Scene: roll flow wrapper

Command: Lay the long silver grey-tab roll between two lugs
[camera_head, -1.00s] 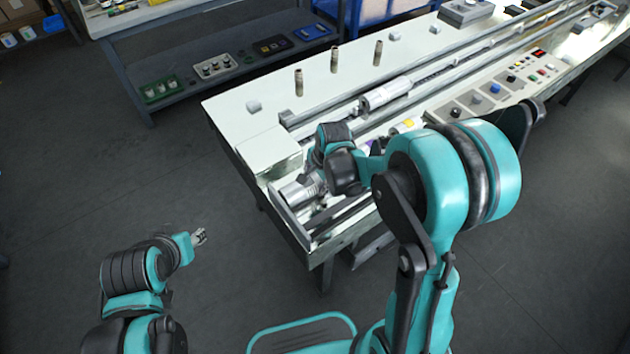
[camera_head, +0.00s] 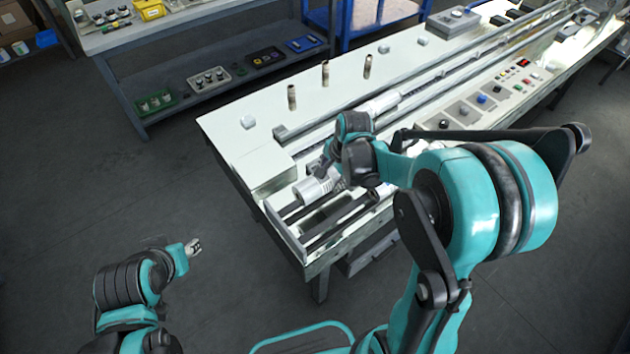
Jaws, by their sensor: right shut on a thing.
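My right gripper (camera_head: 326,174) is shut on a silver roll (camera_head: 313,190) above the near left end of the long white machine (camera_head: 228,128). The gripper and wrist cover part of this roll, and no grey tab shows clearly on it. Another silver roll (camera_head: 380,104) lies further back among the rails, partly behind my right wrist. I cannot make out for certain which parts are the lugs. My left gripper (camera_head: 194,247) hangs over the floor, away from the machine; it is too small to tell open from shut.
Three brown upright pegs (camera_head: 325,73) and small pale blocks (camera_head: 248,122) stand on the machine's top. A control panel with buttons (camera_head: 482,99) runs along its right side. A grey shelf (camera_head: 215,78) with trays stands behind. The floor at left is clear.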

